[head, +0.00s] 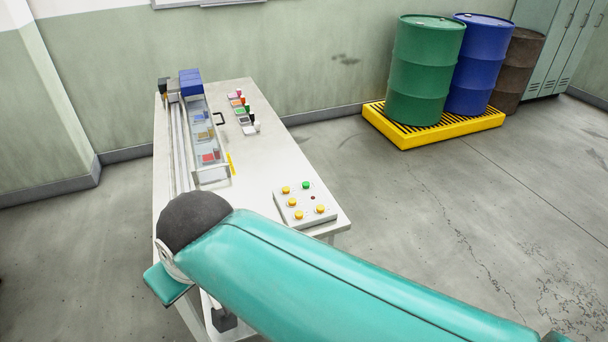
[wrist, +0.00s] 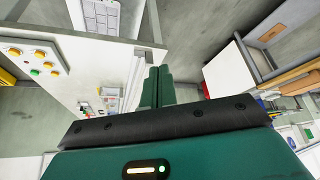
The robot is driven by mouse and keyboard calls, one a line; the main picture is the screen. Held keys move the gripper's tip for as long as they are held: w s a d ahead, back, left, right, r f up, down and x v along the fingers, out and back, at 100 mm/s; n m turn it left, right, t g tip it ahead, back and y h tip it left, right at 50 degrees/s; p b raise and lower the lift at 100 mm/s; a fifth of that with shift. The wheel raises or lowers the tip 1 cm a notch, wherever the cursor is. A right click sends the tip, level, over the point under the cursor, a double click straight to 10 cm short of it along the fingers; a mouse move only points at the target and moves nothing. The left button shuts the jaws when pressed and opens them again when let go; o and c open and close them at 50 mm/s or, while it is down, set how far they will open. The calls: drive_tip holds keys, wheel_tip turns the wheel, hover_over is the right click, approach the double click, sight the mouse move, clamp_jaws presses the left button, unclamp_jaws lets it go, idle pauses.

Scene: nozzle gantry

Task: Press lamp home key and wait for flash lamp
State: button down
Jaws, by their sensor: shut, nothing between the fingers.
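A white control panel (head: 301,213) lies on the near right part of the table, with several yellow keys, one green key (head: 306,185) and a small dark red spot (head: 313,197) that may be a lamp. No lit lamp stands out. I cannot read any labels, so I cannot tell which key is lamp home. The panel also shows at the upper left of the wrist view (wrist: 58,63). My gripper (wrist: 158,72) is shut and empty, off to the right of the panel in that view and touching no key. In the head view my arm hides it.
The white table (head: 262,165) carries a gantry rail (head: 180,140) with a blue block (head: 190,82), a tray (head: 205,135) and several small coloured items at the back. Green (head: 425,75) and blue (head: 480,65) drums stand on a yellow pallet (head: 408,139). Floor right of the table is clear.

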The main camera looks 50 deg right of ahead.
drive_tip(key=w+d+r+m+g+h, duration=0.1)
drive_tip(key=w+d+r+m, duration=0.15)
drive_tip(key=w+d, duration=0.7)
drive_tip(key=m+g, duration=0.2)
drive_tip(key=m, duration=0.2)
hover_over(305, 183)
drive_tip(key=s+a, duration=0.2)
drive_tip(key=s, duration=0.1)
drive_tip(key=s+x, duration=0.1)
drive_tip(key=x, duration=0.5)
drive_tip(key=shift+s+f+h, duration=0.3)
drive_tip(key=shift+s+h, duration=0.05)
drive_tip(key=shift+h, duration=0.05)
drive_tip(key=shift+a, duration=0.1)
drive_tip(key=x, duration=1.2)
drive_tip(key=shift+s+a+f, duration=0.1)
drive_tip(key=shift+a+f, duration=0.15)
drive_tip(key=shift+f, duration=0.8)
